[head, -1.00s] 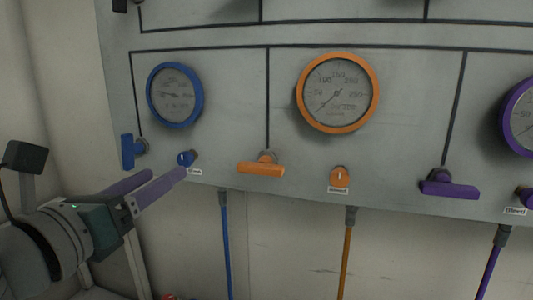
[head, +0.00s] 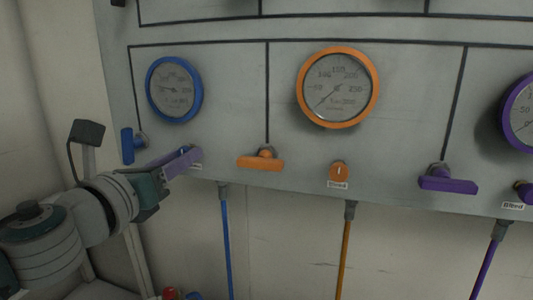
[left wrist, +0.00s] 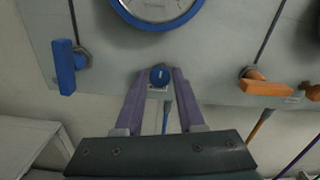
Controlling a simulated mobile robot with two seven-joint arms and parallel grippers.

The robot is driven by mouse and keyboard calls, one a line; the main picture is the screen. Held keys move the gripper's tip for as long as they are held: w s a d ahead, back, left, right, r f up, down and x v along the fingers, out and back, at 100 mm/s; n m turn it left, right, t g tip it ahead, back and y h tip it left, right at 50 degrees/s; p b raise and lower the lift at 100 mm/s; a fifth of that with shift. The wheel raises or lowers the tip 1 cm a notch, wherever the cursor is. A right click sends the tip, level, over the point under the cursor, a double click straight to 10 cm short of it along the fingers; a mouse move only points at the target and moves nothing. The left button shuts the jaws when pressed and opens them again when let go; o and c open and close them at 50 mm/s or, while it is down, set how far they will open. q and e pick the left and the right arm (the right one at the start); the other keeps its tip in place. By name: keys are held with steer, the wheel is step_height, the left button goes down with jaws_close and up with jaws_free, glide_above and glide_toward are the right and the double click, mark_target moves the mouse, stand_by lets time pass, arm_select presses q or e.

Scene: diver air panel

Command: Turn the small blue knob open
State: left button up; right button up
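The small blue knob (left wrist: 160,76) is on the panel below the blue-rimmed gauge (head: 174,90), with a pale mark on its face. In the head view the fingers mostly hide it. My left gripper (head: 187,157) has its purple fingers at the knob. In the left wrist view the two fingertips stand on either side of the knob (left wrist: 160,70), with a slight gap showing, so the gripper looks open around it. A larger blue lever handle (head: 127,146) sits to the left of it. My right gripper is not in view.
An orange lever (head: 261,163), orange knob (head: 339,172) and orange gauge (head: 338,88) are to the right, with a purple lever (head: 448,185) beyond. A blue hose (head: 226,245) hangs below the panel. The wall below is mostly clear.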

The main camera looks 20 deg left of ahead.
arm_select(q)
jaws_close()
steer(key=shift+n, duration=0.5)
steer(key=shift+r+n+p, duration=0.1)
steer(key=shift+n+p, duration=2.65)
steer(key=shift+n, duration=12.75)
